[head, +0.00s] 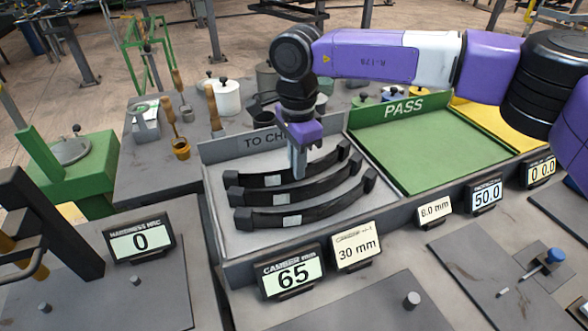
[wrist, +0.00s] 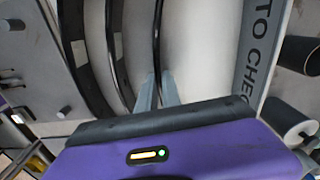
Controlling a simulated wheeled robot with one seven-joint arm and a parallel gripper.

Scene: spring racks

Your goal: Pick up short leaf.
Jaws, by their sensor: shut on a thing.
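Three dark curved leaves lie side by side in the grey tray marked TO CHECK (head: 222,218), each with a pale label near its middle. The back leaf (head: 252,181) looks the shortest, though distance may add to this. The middle leaf (head: 255,198) and front leaf (head: 325,208) lie nearer. My gripper (head: 297,172) points down into the tray and is shut on the back leaf at about its middle. In the wrist view, the fingers (wrist: 158,88) close around that leaf (wrist: 157,35), the one nearest the TO CHECK wall. Any gap beneath it cannot be told.
The green PASS tray (head: 425,145) is right of the leaf tray, with a yellow tray (head: 497,118) beyond. Number displays, including one reading 65 (head: 290,275), line the front. Pots and a white canister (head: 227,97) stand behind.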

